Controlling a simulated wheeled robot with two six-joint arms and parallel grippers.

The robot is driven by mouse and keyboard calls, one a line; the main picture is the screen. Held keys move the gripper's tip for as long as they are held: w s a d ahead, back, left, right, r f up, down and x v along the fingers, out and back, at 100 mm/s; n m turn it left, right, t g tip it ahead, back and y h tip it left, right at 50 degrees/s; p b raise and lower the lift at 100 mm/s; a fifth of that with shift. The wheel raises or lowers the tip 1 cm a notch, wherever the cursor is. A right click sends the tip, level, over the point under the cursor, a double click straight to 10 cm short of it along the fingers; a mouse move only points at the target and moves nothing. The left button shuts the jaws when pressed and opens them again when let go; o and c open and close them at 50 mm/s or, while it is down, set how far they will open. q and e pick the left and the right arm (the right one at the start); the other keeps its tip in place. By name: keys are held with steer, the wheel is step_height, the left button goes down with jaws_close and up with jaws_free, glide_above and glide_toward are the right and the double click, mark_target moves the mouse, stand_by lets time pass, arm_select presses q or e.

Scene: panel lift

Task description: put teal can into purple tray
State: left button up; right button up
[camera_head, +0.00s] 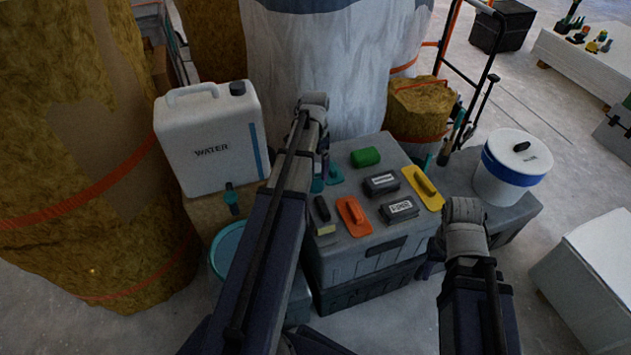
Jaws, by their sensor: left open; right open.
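A small teal object (317,185), perhaps the teal can, is on the left part of the grey toolbox top, partly hidden by my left arm. My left gripper (322,170) hangs close above and beside it, jaws open; I cannot tell whether they touch. Another teal piece (335,176) lies just to its right. My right gripper (431,264) is low beside the toolbox's right front, mostly hidden by its wrist; it is open and holds nothing I can see. I cannot make out a purple tray.
The toolbox (385,148) also carries a green block (366,157), an orange float (353,215), a yellow float (427,187) and dark boxes. A water canister (212,140) stands left and a white bucket (513,165) right.

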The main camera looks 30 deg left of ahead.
arm_select(q)
steer(key=shift+w+f+b, duration=0.1)
steer(key=shift+f+b, duration=2.7)
steer(key=shift+f, duration=0.35)
steer(key=shift+r, duration=0.1)
jaws_close()
steer(key=shift+r, duration=0.1)
step_height(320, 180, up, 10)
steer(key=p, duration=1)
